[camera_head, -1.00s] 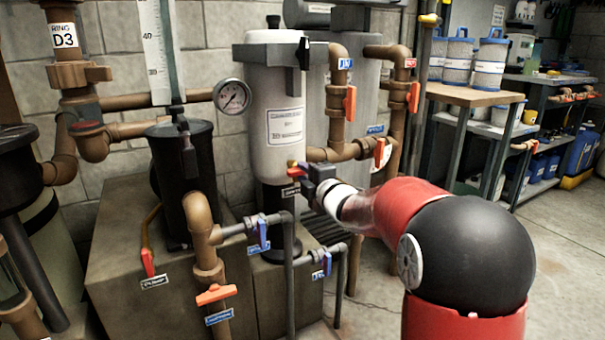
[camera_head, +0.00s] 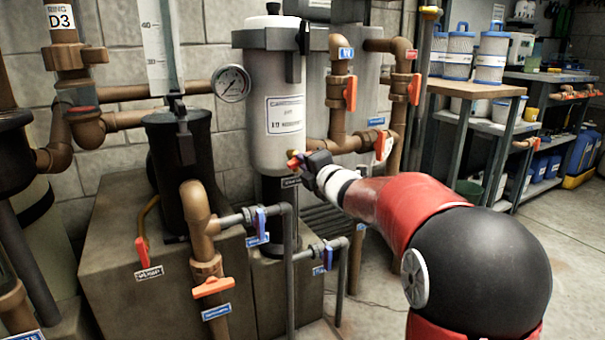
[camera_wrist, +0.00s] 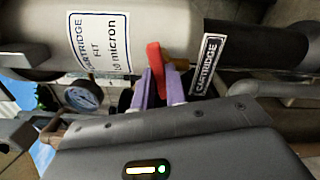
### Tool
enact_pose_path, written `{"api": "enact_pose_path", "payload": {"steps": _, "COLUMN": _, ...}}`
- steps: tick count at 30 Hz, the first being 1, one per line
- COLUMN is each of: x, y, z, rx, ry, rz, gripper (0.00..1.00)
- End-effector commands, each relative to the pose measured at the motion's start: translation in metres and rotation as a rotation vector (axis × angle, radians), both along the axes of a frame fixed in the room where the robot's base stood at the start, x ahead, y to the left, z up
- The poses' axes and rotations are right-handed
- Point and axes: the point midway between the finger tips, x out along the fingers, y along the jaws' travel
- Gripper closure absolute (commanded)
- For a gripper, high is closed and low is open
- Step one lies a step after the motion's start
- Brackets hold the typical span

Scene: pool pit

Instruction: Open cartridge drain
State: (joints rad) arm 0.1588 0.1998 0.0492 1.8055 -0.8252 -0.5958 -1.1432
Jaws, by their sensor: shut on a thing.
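The grey cartridge filter housing (camera_head: 275,95) stands upright in the middle of the head view, with a white label on its front. A small drain valve with a red handle (camera_head: 297,160) sits low on its right side. The valve body is mostly hidden behind the fingers, so how far the handle is turned is unclear.
Brown pipes with orange-handled valves (camera_head: 350,94) rise just right of the housing. Grey pipes with blue-handled valves (camera_head: 261,224) stand below and left. A pressure gauge (camera_head: 231,84) and black strainer pot (camera_head: 182,165) are further left. Open floor (camera_head: 375,285) lies at the lower right.

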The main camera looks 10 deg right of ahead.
Motion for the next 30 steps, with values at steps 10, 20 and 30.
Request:
{"api": "enact_pose_path", "payload": {"steps": 10, "x": 0.0000, "y": 0.0011, "z": -0.0011, "rx": -0.412, "ry": -0.131, "rz": 0.002, "gripper": 1.00}}
{"api": "enact_pose_path", "payload": {"steps": 20, "x": 0.0000, "y": 0.0007, "z": -0.0013, "rx": -0.919, "ry": -0.296, "rz": 0.001, "gripper": 1.00}}
{"api": "enact_pose_path", "payload": {"steps": 30, "x": 0.0001, "y": 0.0001, "z": -0.0016, "rx": -1.261, "ry": -0.407, "rz": 0.001, "gripper": 1.00}}
